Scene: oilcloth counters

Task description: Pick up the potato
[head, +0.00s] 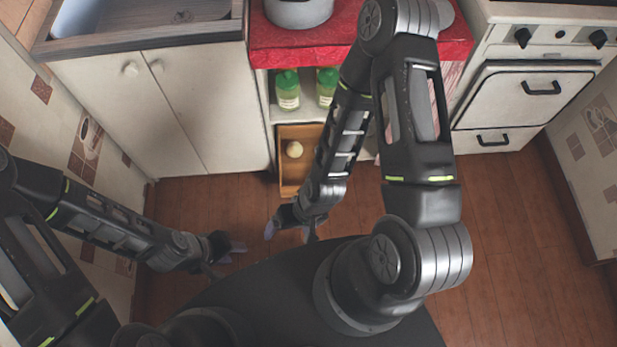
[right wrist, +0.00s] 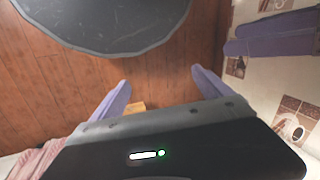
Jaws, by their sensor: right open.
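The potato (head: 294,149) is a small pale, roundish thing in the open wooden drawer (head: 287,183) under the red-topped counter, in the head view. My right gripper (head: 290,233) is open and empty, in front of the drawer and apart from the potato. Its two purple fingers stand wide apart in the right wrist view (right wrist: 160,92), where a small piece of light wood shows beside the left finger and no potato is visible. My left gripper (head: 229,260) is at the lower left over the floor, its fingers apart with nothing seen between them.
Green bottles (head: 288,90) stand on the shelf above the drawer. A pot (head: 299,12) sits on the red counter top (head: 270,45). White cabinets (head: 195,115) are to the left, a white stove (head: 527,95) to the right. The brown floor (head: 500,240) is clear there.

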